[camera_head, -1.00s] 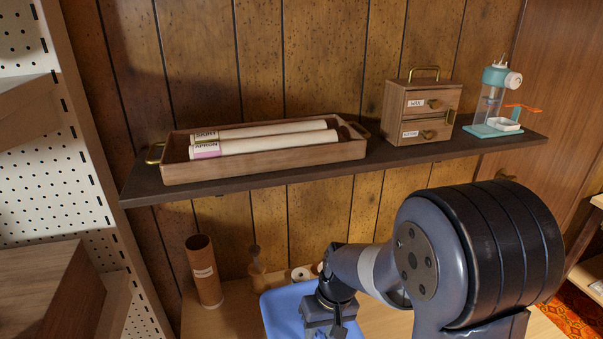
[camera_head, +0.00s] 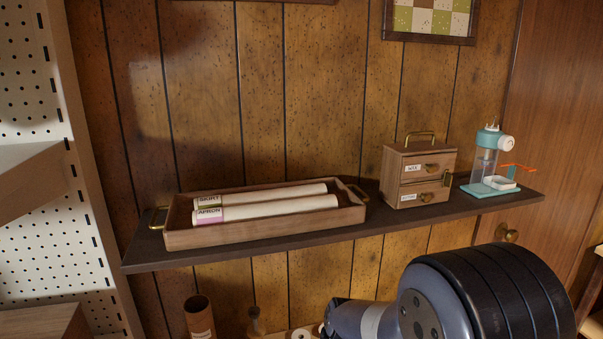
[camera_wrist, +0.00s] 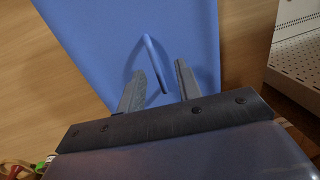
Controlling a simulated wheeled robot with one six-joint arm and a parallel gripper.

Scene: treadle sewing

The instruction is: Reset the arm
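My gripper (camera_wrist: 160,88) shows in the wrist view with its two fingers apart, over a blue mat or tray (camera_wrist: 88,28) on a wooden surface. A thin blue piece (camera_wrist: 154,62) stands out between and beyond the fingers; I cannot tell what it is, and the fingers do not appear closed on it. In the head view only my arm's dark upper links show at the bottom right; the gripper is below the picture.
A dark shelf (camera_head: 146,259) holds a wooden tray (camera_head: 268,232) with two labelled rolls, a small drawer box (camera_head: 416,177) and a teal device (camera_head: 488,160). A brown tube (camera_head: 199,318) stands below. Pegboard (camera_head: 45,250) is at left.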

